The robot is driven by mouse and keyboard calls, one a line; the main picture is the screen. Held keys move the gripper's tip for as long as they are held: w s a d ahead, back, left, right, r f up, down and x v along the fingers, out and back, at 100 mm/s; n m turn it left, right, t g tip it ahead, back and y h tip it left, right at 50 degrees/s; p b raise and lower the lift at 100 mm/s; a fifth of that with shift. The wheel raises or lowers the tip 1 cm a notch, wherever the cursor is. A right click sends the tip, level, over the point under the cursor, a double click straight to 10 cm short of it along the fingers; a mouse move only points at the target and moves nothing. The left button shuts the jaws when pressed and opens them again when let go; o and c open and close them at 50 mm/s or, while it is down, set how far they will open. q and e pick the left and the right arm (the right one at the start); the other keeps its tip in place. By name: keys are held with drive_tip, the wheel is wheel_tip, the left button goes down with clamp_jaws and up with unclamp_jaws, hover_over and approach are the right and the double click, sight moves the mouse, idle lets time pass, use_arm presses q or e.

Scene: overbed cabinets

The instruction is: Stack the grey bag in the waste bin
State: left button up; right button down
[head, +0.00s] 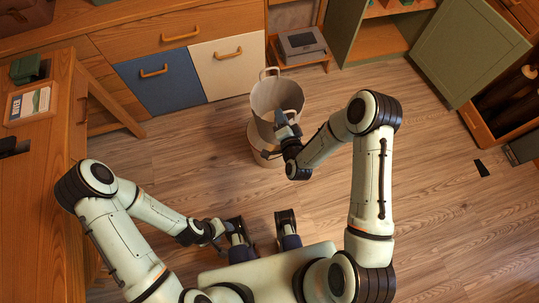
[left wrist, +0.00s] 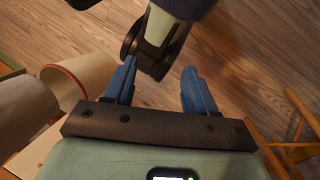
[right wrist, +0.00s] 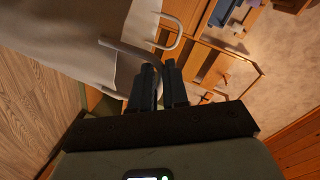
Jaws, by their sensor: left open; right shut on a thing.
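The grey bag (head: 265,101), an open round pale bag with two loop handles, is upright in the middle of the head view. My right gripper (head: 285,122) is shut on its near handle; the bag's side (right wrist: 65,35) and both handles show in the right wrist view. The waste bin (head: 262,157), a pale round container, shows below the bag, mostly hidden by it. I cannot tell whether the bag touches it. A round container with a brown rim (left wrist: 88,72) shows in the left wrist view. My left gripper (left wrist: 153,88) is open and empty, low near my base.
Drawers (head: 160,70) and a wooden shelf with a grey device (head: 302,45) stand behind the bag. A wooden desk (head: 45,135) is at the left. An open green cabinet door (head: 468,50) is at the right. Wood floor (head: 440,180) is mostly clear at the right.

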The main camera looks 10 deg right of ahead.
drive_tip(key=b, duration=0.4)
hover_over(274, 143)
wheel_tip(274, 143, down, 8)
drive_tip(key=shift+s+f, duration=0.1)
drive_tip(key=shift+s, duration=0.05)
wheel_tip(274, 143, down, 15)
drive_tip(key=b, duration=0.4)
drive_tip(key=shift+r+b, duration=0.2)
drive_tip(key=shift+b, duration=0.1)
drive_tip(key=shift+f, duration=0.85)
wheel_tip(274, 143, down, 4)
drive_tip(key=shift+r+b, duration=0.25)
drive_tip(key=shift+b, duration=0.6)
use_arm(q)
drive_tip(key=w+a+f+t, duration=0.1)
drive_tip(key=w+a+f, duration=0.1)
drive_tip(key=w+f, duration=0.2)
drive_tip(key=w+a+f+t+y, duration=0.1)
drive_tip(key=w+f, duration=0.3)
drive_tip(key=f, duration=0.5)
drive_tip(key=shift+w+a+n+t+y, duration=0.2)
drive_tip(key=shift+a+n+t+y, duration=0.15)
drive_tip(key=shift+a, duration=0.55)
use_arm(e)
drive_tip(key=shift+r, duration=0.1)
use_arm(q)
drive_tip(key=shift+s+f, duration=0.1)
